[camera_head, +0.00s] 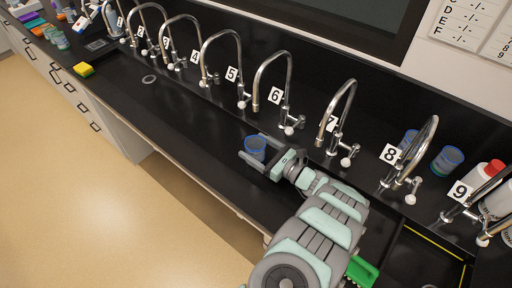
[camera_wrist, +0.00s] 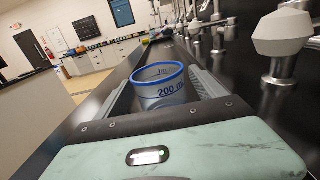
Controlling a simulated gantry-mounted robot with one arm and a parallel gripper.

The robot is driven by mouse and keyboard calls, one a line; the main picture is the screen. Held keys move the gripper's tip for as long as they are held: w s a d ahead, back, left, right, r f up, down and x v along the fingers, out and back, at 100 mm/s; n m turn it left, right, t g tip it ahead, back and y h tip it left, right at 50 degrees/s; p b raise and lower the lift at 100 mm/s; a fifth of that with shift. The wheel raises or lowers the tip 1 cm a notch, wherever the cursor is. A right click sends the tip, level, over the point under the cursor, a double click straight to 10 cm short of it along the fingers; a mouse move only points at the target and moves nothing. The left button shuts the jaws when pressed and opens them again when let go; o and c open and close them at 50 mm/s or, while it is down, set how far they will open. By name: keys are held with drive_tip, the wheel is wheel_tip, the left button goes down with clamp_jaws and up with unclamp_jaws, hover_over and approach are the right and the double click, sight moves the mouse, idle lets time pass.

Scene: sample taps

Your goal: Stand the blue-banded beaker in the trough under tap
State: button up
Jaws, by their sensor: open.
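A clear beaker with a blue rim band (camera_head: 255,149) stands upright on the black surface in front of tap 6 (camera_head: 273,85). In the wrist view the beaker (camera_wrist: 160,86) shows a "200 ml" mark. My gripper (camera_head: 252,146) is open, with one finger on each side of the beaker; I cannot tell whether either touches it. It also shows in the wrist view (camera_wrist: 161,92), where its body hides the beaker's base. The black trough (camera_head: 190,125) runs along below the row of taps. Tap 7 (camera_head: 338,115) is just right of the gripper.
Two more blue-tinted beakers (camera_head: 447,161) (camera_head: 408,141) stand behind tap 8 (camera_head: 410,160). Red-capped bottles (camera_head: 487,175) are at the far right. A green block (camera_head: 361,271) lies beside my arm. A yellow sponge (camera_head: 84,69) lies at far left. The trough left of the beaker is clear.

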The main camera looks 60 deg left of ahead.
drive_tip(key=shift+r, duration=0.25)
drive_tip(key=v, duration=1.2)
drive_tip(key=shift+f+p, duration=0.15)
drive_tip(key=shift+p, duration=0.15)
